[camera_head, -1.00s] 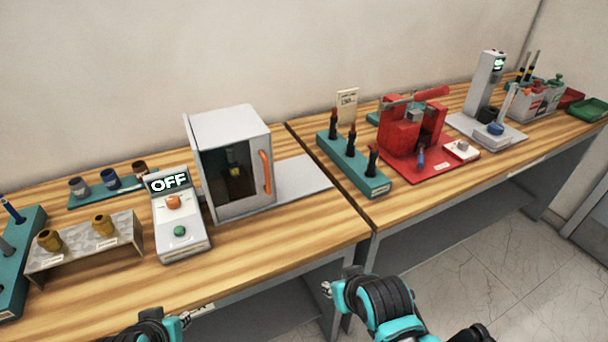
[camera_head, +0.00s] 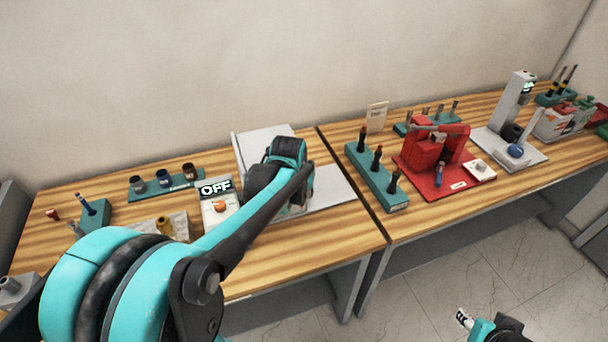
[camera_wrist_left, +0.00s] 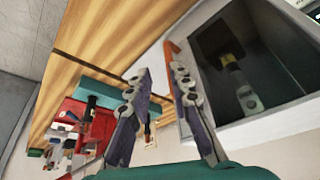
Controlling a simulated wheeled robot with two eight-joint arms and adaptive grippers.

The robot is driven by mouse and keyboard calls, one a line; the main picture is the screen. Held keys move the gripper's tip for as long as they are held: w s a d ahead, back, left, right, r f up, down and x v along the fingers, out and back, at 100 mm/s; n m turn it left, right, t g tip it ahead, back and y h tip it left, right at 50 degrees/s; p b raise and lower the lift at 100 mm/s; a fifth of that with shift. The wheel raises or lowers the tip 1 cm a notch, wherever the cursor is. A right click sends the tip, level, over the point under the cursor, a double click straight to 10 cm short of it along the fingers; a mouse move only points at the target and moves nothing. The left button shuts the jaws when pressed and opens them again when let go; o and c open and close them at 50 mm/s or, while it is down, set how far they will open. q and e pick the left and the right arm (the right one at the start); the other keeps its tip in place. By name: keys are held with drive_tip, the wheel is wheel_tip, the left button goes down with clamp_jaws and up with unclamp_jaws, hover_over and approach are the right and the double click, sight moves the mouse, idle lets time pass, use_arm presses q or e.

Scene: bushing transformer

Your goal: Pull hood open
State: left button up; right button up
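The hood is a light grey box (camera_head: 262,137) on the left table, mostly hidden behind my left arm in the head view. In the left wrist view its grey frame (camera_wrist_left: 268,125) surrounds a dark front, with something yellowish inside. Its orange handle (camera_wrist_left: 172,47) shows just beyond the right-hand fingertip. My left gripper (camera_wrist_left: 158,78) is open, its fingertips apart near the handle; I cannot tell whether a finger touches it. In the head view my left gripper is hidden by the arm. My right gripper (camera_head: 463,318) is at the bottom edge, only partly seen.
A control box reading OFF (camera_head: 215,190) stands left of the hood, partly covered by my arm. A teal rack (camera_head: 377,178) and a red device (camera_head: 430,152) stand on the right table. A grey plate (camera_head: 330,187) lies right of the hood.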

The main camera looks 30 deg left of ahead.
sight(301, 193)
use_arm(q)
drive_tip(key=x, duration=0.2)
drive_tip(key=a+b+x, duration=0.1)
drive_tip(key=x, duration=0.5)
drive_tip(key=shift+w+a+r, duration=0.25)
drive_tip(key=shift+w+a, duration=0.05)
drive_tip(key=shift+w, duration=0.05)
use_arm(e)
drive_tip(key=shift+f, duration=0.25)
use_arm(q)
clamp_jaws()
use_arm(e)
drive_tip(key=shift+s, duration=0.1)
